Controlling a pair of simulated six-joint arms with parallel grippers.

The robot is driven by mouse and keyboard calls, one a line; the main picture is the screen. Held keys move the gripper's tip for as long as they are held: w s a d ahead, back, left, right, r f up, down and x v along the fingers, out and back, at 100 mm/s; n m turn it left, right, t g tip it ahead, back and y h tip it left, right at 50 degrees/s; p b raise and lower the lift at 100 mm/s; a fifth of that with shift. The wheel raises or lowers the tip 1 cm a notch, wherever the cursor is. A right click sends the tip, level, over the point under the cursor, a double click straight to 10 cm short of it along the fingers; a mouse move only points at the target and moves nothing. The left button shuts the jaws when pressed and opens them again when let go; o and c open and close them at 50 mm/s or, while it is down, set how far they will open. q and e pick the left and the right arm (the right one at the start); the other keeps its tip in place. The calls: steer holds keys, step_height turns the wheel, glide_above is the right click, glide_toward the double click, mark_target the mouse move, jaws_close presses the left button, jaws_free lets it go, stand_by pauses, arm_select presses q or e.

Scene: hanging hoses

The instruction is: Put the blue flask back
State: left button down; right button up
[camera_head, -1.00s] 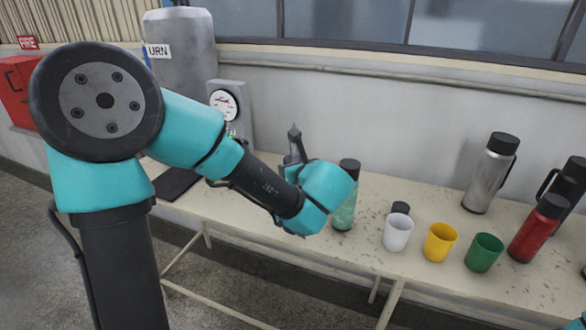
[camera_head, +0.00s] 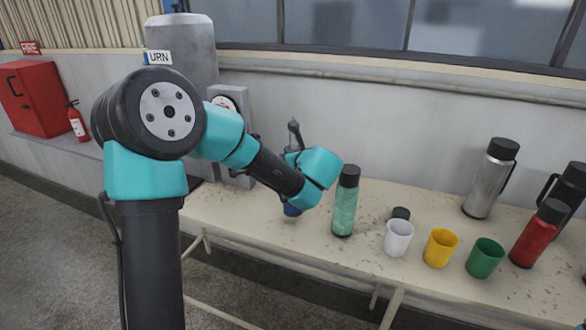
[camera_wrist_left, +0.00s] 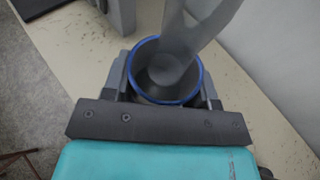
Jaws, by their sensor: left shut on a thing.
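My left gripper (camera_wrist_left: 165,88) is shut around an open-topped vessel with a blue rim (camera_wrist_left: 184,98), seen from above in the left wrist view. In the head view a small blue part of this vessel (camera_head: 292,210) shows below my teal wrist, over the table's left part. The rest of it and the fingers are hidden there. I cannot tell whether its base touches the table. A grey, blurred shape (camera_wrist_left: 190,35) crosses over the vessel's mouth.
A green flask (camera_head: 345,205) stands just right of my left wrist. The urn (camera_head: 182,45) is behind my arm.

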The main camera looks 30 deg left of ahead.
arm_select(q)
steer(key=shift+f, duration=1.75)
steer(key=shift+c, duration=2.1)
jaws_free()
steer(key=shift+f, duration=0.1)
steer(key=v, duration=1.2)
